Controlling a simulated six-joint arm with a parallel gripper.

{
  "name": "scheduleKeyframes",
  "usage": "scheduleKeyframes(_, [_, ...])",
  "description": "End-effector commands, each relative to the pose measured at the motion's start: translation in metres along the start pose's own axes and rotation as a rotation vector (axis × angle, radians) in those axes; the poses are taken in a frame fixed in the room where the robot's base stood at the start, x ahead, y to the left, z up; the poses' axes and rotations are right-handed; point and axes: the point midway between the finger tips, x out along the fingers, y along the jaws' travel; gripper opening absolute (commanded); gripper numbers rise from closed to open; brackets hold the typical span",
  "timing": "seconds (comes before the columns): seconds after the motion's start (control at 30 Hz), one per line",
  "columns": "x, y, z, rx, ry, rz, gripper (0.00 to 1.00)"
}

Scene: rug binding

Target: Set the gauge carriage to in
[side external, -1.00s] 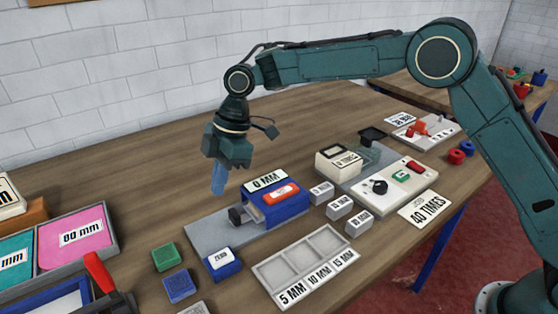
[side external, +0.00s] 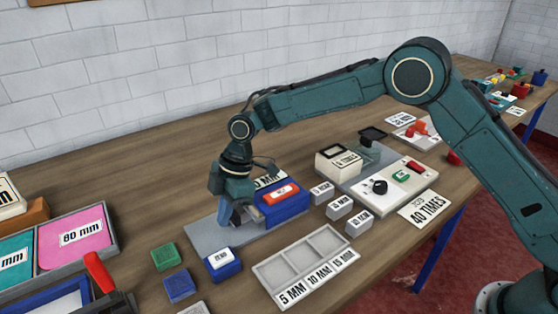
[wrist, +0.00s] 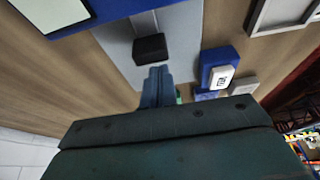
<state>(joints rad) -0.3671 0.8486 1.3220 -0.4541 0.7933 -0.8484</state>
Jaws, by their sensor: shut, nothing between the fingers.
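The gauge has a blue body (side external: 284,213) with an orange-red label and a "0 MM" readout, now partly covered by my arm. It stands on a grey base plate (side external: 208,236). Its black carriage block (wrist: 150,48) sits on the plate in the wrist view, on a rod running to the body; in the side view my gripper mostly hides it. My gripper (side external: 224,218) is low over the plate on the carriage's outer side, away from the body. Its blue fingers (wrist: 158,72) are shut and empty, close to the block; I cannot tell whether they touch.
A blue ZERO box (side external: 222,264) stands at the plate's front, near green (side external: 166,257) and blue (side external: 180,286) blocks. A grey tray (side external: 303,257) marked 5, 10 and 15 MM lies in front. Several grey blocks (side external: 338,208) stand to the right. The table behind the gauge is clear.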

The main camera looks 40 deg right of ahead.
Motion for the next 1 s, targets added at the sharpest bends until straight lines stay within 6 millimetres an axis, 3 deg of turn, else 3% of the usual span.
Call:
scheduleKeyframes(0.53, [-0.004, 0.000, 0.009, -0.001, 0.001, 0.001, 0.00])
scheduleKeyframes(0.8, [-0.011, 0.000, 0.031, 0.002, 0.000, 0.000, 0.00])
scheduleKeyframes(1.0, [-0.011, 0.000, 0.033, 0.007, -0.005, -0.001, 0.00])
